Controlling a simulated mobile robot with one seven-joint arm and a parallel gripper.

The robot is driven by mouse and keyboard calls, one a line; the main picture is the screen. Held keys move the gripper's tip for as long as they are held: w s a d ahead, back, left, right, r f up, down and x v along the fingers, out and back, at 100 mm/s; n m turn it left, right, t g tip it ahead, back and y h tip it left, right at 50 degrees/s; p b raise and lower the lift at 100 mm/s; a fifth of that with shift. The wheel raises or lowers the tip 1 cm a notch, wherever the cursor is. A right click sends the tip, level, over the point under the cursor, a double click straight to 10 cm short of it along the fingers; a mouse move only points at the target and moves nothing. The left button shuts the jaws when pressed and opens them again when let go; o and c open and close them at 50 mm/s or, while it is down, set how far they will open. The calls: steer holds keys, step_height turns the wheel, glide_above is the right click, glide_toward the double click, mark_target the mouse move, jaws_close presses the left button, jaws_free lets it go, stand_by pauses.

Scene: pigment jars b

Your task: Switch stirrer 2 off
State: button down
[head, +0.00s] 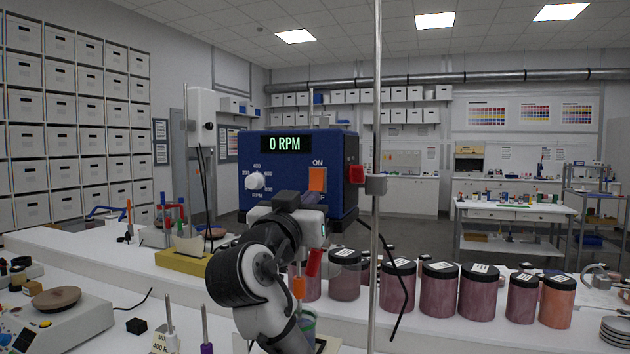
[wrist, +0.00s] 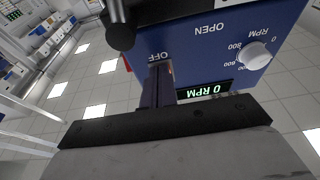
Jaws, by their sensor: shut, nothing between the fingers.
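A blue stirrer head (head: 262,190) is mounted at a metal rod and faces me. Its display (head: 287,144) reads 0 RPM; the display (wrist: 216,91) also shows in the wrist view. Its orange switch (head: 317,179) sits below the ON mark, with the OFF mark partly covered by my gripper. I see no stirrer number on it. My gripper (wrist: 160,80) is shut and empty, its fingertips at the OFF mark by the switch. The fingers hide the switch in the wrist view. I cannot tell whether they touch it.
A white speed knob (head: 255,181) is left of the switch. A red clamp knob (head: 356,174) and the vertical rod (head: 377,110) stand close on the right. Lidded jars (head: 438,290) line the bench behind my arm. A yellow tray (head: 187,262) is at left.

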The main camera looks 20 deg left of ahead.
steer(key=shift+w, duration=0.25)
steer(key=shift+w, duration=0.25)
steer(key=shift+s, duration=0.15)
steer(key=b+v, duration=0.6)
steer(key=v, duration=1.1)
steer(key=shift+s+r, duration=0.2)
steer(key=shift+r, duration=0.1)
